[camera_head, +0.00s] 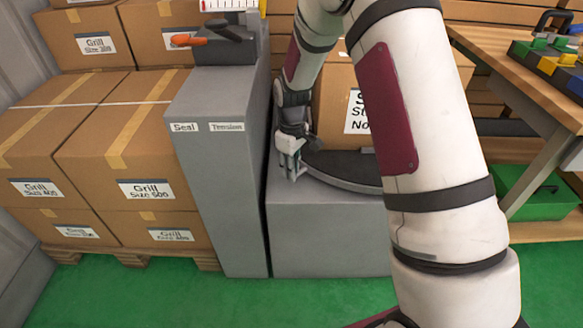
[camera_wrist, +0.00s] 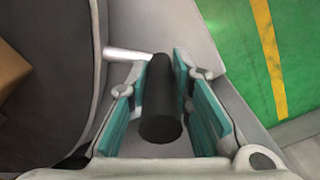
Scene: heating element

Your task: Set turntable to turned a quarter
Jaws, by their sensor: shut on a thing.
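The turntable (camera_head: 345,172) is a dark round plate on a grey block, seen in the head view behind my arm. In the wrist view its dark disc (camera_wrist: 45,70) fills the left side, and a light metal rod reaches from its rim to a black cylindrical handle (camera_wrist: 161,105). My gripper (camera_head: 291,165) is at the left front edge of the turntable, pointing down. In the wrist view the teal pads of my gripper (camera_wrist: 165,110) stand on both sides of the handle. A cardboard box (camera_head: 335,105) stands on the turntable, partly hidden by my arm.
A grey cabinet (camera_head: 220,170) with Seal and Tension labels stands close to the left of my gripper. Stacked grill boxes (camera_head: 110,150) are farther left. A wooden workbench (camera_head: 530,85) stands at the right, with a green crate (camera_head: 540,190) below. The green floor in front is clear.

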